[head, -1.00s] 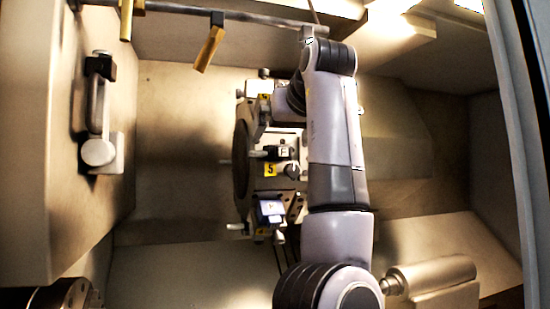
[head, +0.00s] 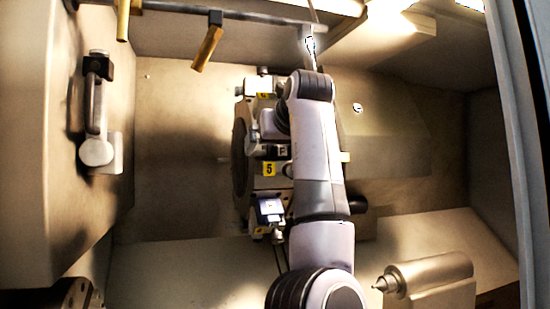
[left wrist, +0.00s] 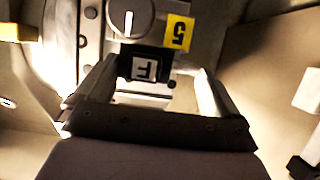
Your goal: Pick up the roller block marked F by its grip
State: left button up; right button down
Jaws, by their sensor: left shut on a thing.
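The roller block marked F (left wrist: 143,68) is black with a white F label, upside down in the left wrist view. It sits at the turret (left wrist: 192,65), by a yellow label 5 (left wrist: 178,33). My left gripper (left wrist: 152,78) has its two fingers on either side of the block and is shut on it. The grip itself is mostly hidden. In the head view my left arm reaches up and bends over to the turret, partly covering the block beside the yellow label 5 (head: 269,169). My right gripper is not in view.
A tailstock (head: 430,274) with a pointed centre stands at the lower right. A blue-white marked block (head: 270,209) sits on the turret below station 5. A bar with yellow hanging pieces (head: 207,48) crosses the top. A handle (head: 97,110) is on the left wall.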

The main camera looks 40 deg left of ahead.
pick_arm(q)
jog(key=shift+r, duration=0.3)
